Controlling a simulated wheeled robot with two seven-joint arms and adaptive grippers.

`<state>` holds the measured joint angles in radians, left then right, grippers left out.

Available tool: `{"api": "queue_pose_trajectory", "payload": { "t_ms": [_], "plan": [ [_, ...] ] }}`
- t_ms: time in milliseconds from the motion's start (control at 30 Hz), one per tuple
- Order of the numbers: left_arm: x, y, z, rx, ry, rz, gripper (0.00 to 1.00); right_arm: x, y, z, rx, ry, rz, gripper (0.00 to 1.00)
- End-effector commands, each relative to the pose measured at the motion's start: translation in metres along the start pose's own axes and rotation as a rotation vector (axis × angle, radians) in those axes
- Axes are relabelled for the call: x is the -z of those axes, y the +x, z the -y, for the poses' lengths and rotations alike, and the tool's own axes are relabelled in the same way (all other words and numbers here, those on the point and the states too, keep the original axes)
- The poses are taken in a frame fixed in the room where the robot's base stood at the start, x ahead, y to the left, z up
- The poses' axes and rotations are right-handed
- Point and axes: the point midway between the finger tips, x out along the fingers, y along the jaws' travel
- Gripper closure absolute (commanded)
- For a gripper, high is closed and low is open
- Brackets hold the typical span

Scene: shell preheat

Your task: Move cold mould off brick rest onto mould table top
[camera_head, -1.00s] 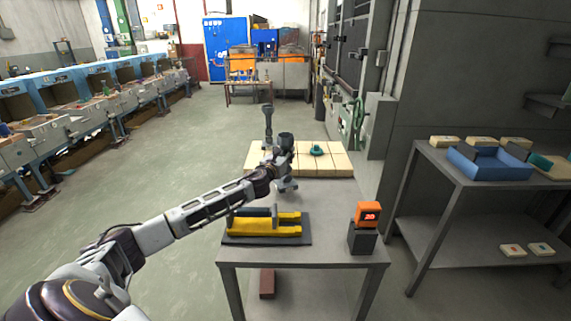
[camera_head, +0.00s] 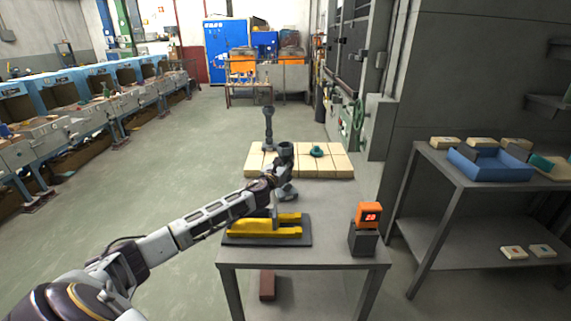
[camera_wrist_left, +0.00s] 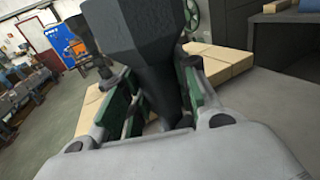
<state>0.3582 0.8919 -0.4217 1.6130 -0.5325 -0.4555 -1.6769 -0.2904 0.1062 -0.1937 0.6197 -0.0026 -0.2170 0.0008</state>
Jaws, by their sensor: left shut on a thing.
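My left gripper (camera_head: 284,172) is shut on the cold mould (camera_head: 285,149), a dark, wide-headed piece with a narrower stem. In the left wrist view the mould (camera_wrist_left: 145,40) fills the top middle, its stem between the green-lined fingers of the gripper (camera_wrist_left: 158,105). The brick rest (camera_head: 338,165), a row of pale bricks, lies behind the gripper at the table's far end. The mould table top (camera_head: 335,222) is bare grey in front of it. In the head view the mould is around the bricks' front edge; I cannot tell its height. My right gripper is not in view.
A dark upright piece (camera_head: 268,128) and a green piece (camera_head: 317,151) stand on the bricks. A yellow two-bar fixture (camera_head: 265,230) on a dark plate is at the table's front left. An orange display box (camera_head: 368,214) stands front right. A side bench holds a blue tray (camera_head: 490,170).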

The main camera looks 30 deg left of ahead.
Motion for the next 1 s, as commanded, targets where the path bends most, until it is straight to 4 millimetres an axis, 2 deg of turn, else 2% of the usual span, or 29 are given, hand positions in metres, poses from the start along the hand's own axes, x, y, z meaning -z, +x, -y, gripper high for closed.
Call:
{"api": "queue_pose_trajectory", "payload": {
  "t_ms": [167, 200, 367, 833, 1000],
  "plan": [
    [0.0009, 0.0002, -0.0001, 0.0, 0.0, 0.002, 1.0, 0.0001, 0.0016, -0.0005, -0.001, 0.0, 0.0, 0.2],
    [0.0026, 0.0, 0.0001, 0.0, 0.0, 0.0, 0.68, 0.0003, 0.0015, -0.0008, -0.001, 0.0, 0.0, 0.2],
    [0.0024, -0.0001, 0.0001, 0.0, 0.0, -0.001, 0.49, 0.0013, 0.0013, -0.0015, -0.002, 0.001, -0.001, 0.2],
    [-0.0012, 0.0, 0.0001, 0.0, 0.0, 0.0, 0.49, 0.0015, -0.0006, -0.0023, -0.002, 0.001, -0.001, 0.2],
    [0.0007, -0.0072, -0.0007, -0.001, 0.001, -0.001, 0.49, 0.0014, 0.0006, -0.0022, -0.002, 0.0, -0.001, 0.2]
  ]
}}
